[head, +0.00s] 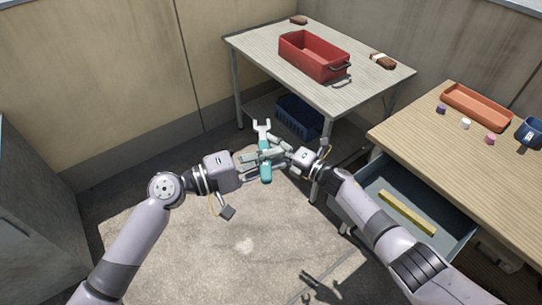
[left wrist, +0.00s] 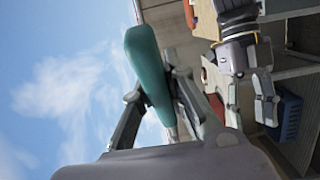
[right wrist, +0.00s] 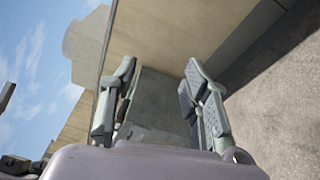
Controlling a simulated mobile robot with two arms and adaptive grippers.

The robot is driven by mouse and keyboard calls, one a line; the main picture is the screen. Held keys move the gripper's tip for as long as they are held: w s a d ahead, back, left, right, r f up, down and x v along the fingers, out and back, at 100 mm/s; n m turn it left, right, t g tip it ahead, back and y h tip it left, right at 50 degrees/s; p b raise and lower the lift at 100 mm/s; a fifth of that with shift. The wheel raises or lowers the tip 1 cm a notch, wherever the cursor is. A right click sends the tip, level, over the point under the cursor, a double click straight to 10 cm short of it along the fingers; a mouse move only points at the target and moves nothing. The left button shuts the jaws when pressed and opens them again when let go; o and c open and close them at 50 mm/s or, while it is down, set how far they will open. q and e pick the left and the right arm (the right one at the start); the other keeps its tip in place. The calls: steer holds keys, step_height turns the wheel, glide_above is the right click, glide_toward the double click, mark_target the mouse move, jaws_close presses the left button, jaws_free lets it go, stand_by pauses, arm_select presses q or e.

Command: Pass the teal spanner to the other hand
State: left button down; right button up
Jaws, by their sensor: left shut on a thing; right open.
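The teal spanner (head: 265,172) is held in the air in the middle of the head view, its grey open jaw pointing away and its teal handle toward me. My left gripper (head: 264,157) is shut on it around the middle. In the left wrist view the teal handle (left wrist: 148,65) stands between the fingers and hides part of them. My right gripper (head: 287,153) faces it from the right, close to the spanner. In the right wrist view its two fingers (right wrist: 162,100) are apart with nothing between them, and the spanner does not show there.
A grey table (head: 255,48) holds a red crate (head: 312,60); a blue crate (head: 298,118) is below. At right, a wooden desk (head: 420,130) bears an orange tray (head: 476,108) and blue mug (head: 530,132). Its open drawer (head: 385,185) holds a yellow bar (head: 406,212).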

steer(key=s+d+f+m+h, duration=0.5)
steer(key=s+f, duration=0.3)
steer(key=f, duration=0.4)
steer(key=s+d+f+m+g+h, duration=0.1)
steer(key=s+d+f+m+h, duration=0.1)
steer(key=s+d+f+m, duration=0.7)
steer(key=s+d+f+m+h, duration=0.2)
steer(key=s+f+m+h, duration=0.4)
steer(key=f, duration=0.8)
steer(key=s+d+f+m+g, duration=0.2)
steer(key=s+d+f+m, duration=0.1)
steer(key=s, duration=0.9)
steer(key=s+d+f+m+g+h, duration=0.1)
steer(key=s+d+f+m+g, duration=0.2)
steer(key=s, duration=0.9)
steer(key=s+d+f+m+g, duration=0.3)
steer(key=s+d+f, duration=0.2)
steer(key=s, duration=0.7)
steer(key=shift+f+h, duration=0.4)
steer(key=shift+f, duration=0.25)
